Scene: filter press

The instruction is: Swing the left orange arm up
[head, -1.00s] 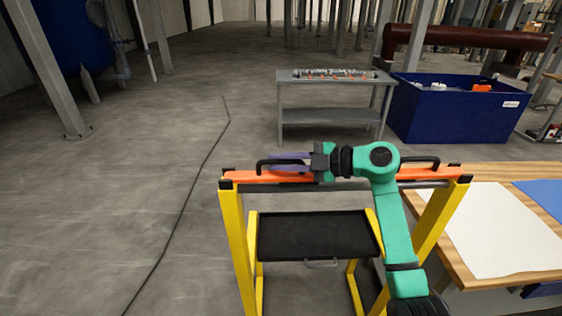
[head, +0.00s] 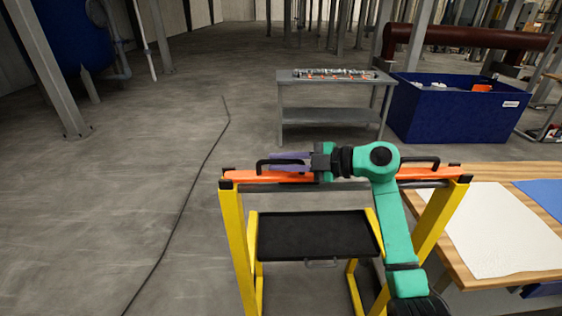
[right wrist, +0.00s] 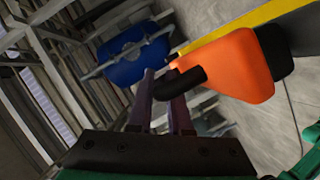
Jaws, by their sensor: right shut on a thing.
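The left orange arm (head: 245,176) lies about level along the top of a yellow frame (head: 236,240), with a black handle (head: 262,166) on it. The arm also shows large in the right wrist view (right wrist: 235,65), with a black end cap. My right gripper (head: 280,161) reaches in from the right with its purple fingers at the handle. In the right wrist view the gripper (right wrist: 163,88) is shut on the black handle (right wrist: 182,90). A right orange arm (head: 440,171) with its own black handle (head: 420,161) lies level on the right. My left gripper is out of view.
A black tray (head: 315,236) sits low inside the yellow frame. A wooden table (head: 530,172) with a white sheet stands close on the right. A grey bench (head: 335,84) and a blue bin (head: 450,110) stand behind. The floor at left is open, crossed by a thin cable.

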